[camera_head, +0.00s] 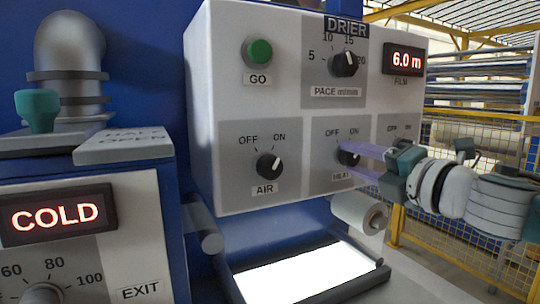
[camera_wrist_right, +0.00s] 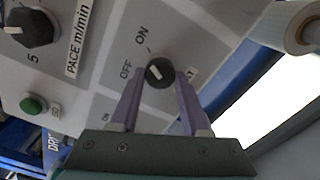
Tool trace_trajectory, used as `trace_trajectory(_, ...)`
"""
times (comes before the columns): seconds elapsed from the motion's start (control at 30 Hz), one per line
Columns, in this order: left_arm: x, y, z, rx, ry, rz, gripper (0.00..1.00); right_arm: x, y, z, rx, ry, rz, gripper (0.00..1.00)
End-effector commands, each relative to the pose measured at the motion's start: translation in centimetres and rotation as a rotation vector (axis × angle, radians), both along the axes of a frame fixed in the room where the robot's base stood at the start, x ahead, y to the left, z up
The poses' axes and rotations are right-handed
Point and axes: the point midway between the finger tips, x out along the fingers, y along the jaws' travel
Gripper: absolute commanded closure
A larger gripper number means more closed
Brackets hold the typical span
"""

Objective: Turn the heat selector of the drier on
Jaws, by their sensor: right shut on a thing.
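The drier's heat selector (camera_head: 348,156) is a round black knob with a white mark, on the drier's pale front panel (camera_head: 225,110). In the right wrist view the knob (camera_wrist_right: 159,73) sits between my purple fingertips, and its white mark points up-left, nearer OFF than ON. My right gripper (camera_head: 356,160) comes in from the right and is shut on the knob; it also shows in the right wrist view (camera_wrist_right: 160,80). The fingers partly cover the HEAT label. My left gripper is not in view.
The AIR knob (camera_head: 269,166) is left of the heat selector, its mark toward ON. The pace knob (camera_head: 344,63) and green GO button (camera_head: 258,52) are above. A white roll (camera_head: 358,212) and a bright lit panel (camera_head: 308,276) lie below. A unit reading COLD (camera_head: 55,217) stands at left.

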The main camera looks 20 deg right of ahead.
Motion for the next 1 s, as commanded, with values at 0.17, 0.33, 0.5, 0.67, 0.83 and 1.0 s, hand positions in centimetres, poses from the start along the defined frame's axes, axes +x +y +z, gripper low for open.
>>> trace_trajectory(0.17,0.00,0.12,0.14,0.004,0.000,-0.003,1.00,0.00,0.00,0.08,0.043,0.002,0.000,1.00)
trace_trajectory(0.33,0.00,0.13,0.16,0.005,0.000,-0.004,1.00,0.00,0.00,0.05,0.059,0.004,0.000,1.00)
trace_trajectory(0.5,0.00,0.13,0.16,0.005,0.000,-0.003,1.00,0.00,0.01,0.05,0.061,0.004,0.000,1.00)
trace_trajectory(0.67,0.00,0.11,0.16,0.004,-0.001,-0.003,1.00,0.00,0.02,0.05,0.061,0.004,0.000,1.00)
trace_trajectory(0.83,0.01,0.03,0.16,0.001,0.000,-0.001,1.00,0.00,0.02,0.05,0.060,0.004,0.000,0.35)
trace_trajectory(1.0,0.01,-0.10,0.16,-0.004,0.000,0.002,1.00,0.00,0.03,0.03,0.058,0.005,0.000,0.24)
